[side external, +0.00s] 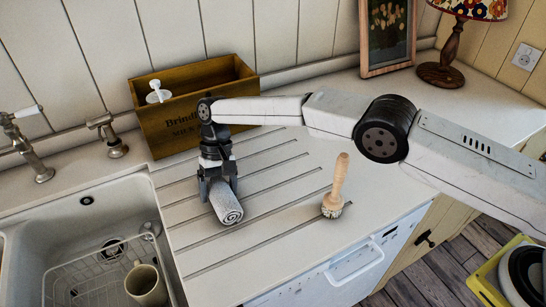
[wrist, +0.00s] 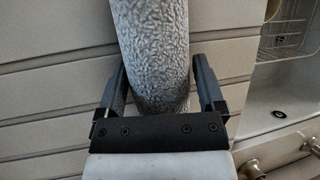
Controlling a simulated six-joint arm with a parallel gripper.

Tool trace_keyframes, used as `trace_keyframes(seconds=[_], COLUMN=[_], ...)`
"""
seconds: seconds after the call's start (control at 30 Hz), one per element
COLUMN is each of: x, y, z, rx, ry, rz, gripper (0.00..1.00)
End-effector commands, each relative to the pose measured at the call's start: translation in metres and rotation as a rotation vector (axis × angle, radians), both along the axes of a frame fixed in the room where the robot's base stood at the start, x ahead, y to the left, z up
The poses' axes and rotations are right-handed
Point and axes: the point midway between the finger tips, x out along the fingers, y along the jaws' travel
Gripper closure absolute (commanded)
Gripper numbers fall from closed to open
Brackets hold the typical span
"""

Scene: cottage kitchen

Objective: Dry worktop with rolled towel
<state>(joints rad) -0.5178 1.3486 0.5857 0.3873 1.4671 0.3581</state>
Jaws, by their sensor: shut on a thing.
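The rolled towel (side external: 228,207) is grey and textured, with its spiral end facing the front of the worktop. It lies low at the grooved worktop (side external: 285,170); I cannot tell whether it touches the surface. My gripper (side external: 217,190) points down over the towel's back part and is shut on it. In the wrist view, the towel (wrist: 152,50) runs between the two dark fingers of my gripper (wrist: 161,88) and out past the top of the picture. Its lower end is hidden behind the gripper's body.
A wooden brush (side external: 335,190) stands to the right of the towel. A wooden crate (side external: 195,115) with a white pump top stands behind. The sink (side external: 30,215), left, holds a wire rack (side external: 85,265) and a cup (side external: 146,285). A lamp (side external: 450,50) and picture frame (side external: 387,65) stand back right.

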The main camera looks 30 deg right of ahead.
Motion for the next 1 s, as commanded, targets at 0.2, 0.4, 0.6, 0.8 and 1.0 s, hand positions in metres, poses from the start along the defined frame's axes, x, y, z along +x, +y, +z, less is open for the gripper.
trace_keyframes(seconds=[0.2, 0.4, 0.6, 0.8, 1.0], x=[-0.001, 0.0, -0.001, -0.001, -0.001], y=[-0.012, -0.03, -0.051, -0.07, -0.091], z=[-0.001, -0.001, -0.001, -0.001, -0.001], rx=[-0.004, -0.004, -0.004, -0.003, -0.003], ry=[0.002, 0.002, 0.002, 0.002, 0.003], rz=[0.0, -0.001, -0.002, -0.001, -0.001], gripper=[0.81, 0.81, 0.81, 0.81, 0.81])
